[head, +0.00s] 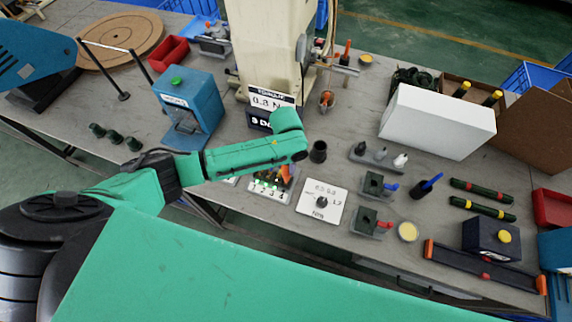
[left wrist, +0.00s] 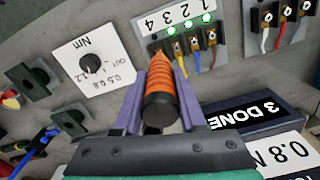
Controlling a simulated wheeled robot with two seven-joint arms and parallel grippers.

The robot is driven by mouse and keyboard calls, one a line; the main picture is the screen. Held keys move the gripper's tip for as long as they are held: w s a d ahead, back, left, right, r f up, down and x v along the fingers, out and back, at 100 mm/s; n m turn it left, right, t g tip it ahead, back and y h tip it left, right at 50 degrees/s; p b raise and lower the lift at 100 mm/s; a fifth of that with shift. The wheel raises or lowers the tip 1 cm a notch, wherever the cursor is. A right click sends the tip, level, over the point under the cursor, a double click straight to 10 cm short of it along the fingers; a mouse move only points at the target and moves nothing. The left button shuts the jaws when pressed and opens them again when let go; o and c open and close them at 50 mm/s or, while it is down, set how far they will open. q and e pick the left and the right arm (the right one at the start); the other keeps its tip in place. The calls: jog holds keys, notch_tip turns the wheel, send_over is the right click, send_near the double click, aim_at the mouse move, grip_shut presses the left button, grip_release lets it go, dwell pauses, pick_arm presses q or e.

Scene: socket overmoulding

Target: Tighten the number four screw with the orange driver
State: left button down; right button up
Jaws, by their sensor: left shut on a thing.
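My left gripper (left wrist: 160,92) is shut on the orange driver (left wrist: 162,78), which has a ribbed orange handle and a dark end. The driver also shows in the head view (head: 286,174), below my green forearm. Its far end points at the leftmost position, labelled 4, of the terminal block (left wrist: 146,48) in the left wrist view. The number four screw is hidden behind the driver, and I cannot tell whether the tip touches it. Three green lights glow beside the other positions, where coloured wires enter. A display (left wrist: 255,113) reads "3 DONE". My right gripper is not in view.
A white torque dial plate (head: 322,201) marked Nm lies right of the block. A second wired terminal block (left wrist: 278,20) stands beside the first. Fixtures with red and blue levers sit right.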

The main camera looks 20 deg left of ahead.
pick_arm(q)
jog(key=shift+p, duration=0.5)
dwell(0.8)
jog(key=shift+s+f, duration=0.1)
jog(key=shift+f, duration=0.1)
dwell(1.2)
jog(key=shift+r, duration=2.55)
jog(key=shift+w, duration=0.2)
